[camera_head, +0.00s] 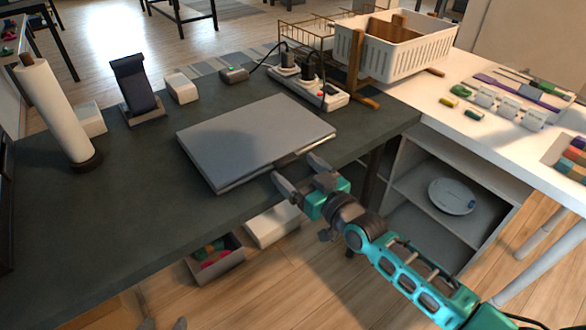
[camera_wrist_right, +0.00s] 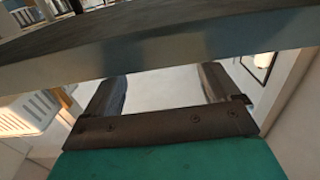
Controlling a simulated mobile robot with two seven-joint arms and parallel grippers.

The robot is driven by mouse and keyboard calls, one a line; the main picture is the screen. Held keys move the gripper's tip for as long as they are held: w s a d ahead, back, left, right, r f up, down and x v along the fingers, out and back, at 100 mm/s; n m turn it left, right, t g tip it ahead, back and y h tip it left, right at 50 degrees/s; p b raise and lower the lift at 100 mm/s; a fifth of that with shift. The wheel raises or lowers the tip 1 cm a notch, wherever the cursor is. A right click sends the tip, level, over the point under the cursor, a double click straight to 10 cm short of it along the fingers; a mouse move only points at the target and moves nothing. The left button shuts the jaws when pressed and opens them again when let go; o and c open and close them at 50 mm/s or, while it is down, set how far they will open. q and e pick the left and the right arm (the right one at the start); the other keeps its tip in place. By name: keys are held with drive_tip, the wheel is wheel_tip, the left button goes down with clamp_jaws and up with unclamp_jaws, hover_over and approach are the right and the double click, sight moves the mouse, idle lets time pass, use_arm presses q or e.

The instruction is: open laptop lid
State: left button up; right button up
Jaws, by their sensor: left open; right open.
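The closed grey laptop (camera_head: 255,140) lies flat on the dark table, near the table's front right edge. Its lid is down. My right gripper (camera_head: 301,173) is open in front of the laptop's near edge, its two fingers pointing at that edge with nothing between them. I cannot tell whether a finger touches the laptop.
A paper roll (camera_head: 55,112), a phone on a stand (camera_head: 134,84) and a power strip (camera_head: 308,85) stand around the laptop. A white basket (camera_head: 395,48) is at the back right. A box (camera_head: 214,263) is below the table (camera_head: 75,220), whose left front is clear.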

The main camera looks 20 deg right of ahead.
drive_tip(key=shift+x, duration=0.85)
drive_tip(key=shift+w, duration=0.2)
drive_tip(key=shift+c, duration=0.4)
